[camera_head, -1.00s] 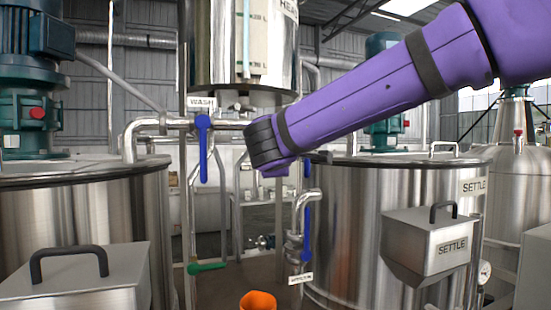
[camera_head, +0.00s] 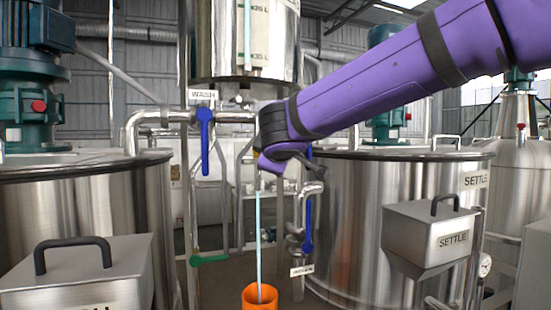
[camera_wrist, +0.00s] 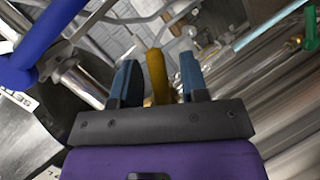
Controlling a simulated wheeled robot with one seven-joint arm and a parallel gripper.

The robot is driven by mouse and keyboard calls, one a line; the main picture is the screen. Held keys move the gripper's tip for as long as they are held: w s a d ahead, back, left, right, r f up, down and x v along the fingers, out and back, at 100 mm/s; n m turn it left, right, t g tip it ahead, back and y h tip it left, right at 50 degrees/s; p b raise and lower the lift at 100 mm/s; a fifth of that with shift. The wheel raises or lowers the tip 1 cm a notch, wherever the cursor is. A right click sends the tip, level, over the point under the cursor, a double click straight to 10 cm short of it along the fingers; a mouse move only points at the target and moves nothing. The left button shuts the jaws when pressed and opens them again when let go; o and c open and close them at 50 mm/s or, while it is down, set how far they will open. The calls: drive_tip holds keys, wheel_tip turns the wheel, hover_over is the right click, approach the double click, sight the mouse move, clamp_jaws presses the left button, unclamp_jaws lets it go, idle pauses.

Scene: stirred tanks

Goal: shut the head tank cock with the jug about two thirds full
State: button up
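The steel head tank (camera_head: 225,70) hangs at top centre, with a sight strip (camera_head: 247,35) on its front. A pale blue stream (camera_head: 259,240) falls below it into the orange jug (camera_head: 260,297); the stream also shows in the wrist view (camera_wrist: 268,31). The jug's level cannot be made out. In the wrist view a yellow cock lever (camera_wrist: 157,75) stands between the two blue-grey fingers of my gripper (camera_wrist: 159,78). The fingers are spread, with a gap visible on each side of the lever. In the head view my arm's end largely hides the cock.
A blue WASH lever (camera_head: 204,140) hangs left of my wrist, and another blue lever (camera_head: 308,230) lower right. A green lever (camera_head: 208,259) is at lower left. Large steel tanks stand left (camera_head: 85,215) and right (camera_head: 350,215), with the SETTLE box (camera_head: 430,240) in front.

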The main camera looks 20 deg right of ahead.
drive_tip(key=v, duration=1)
drive_tip(key=shift+s, duration=0.4)
drive_tip(key=shift+a, duration=0.1)
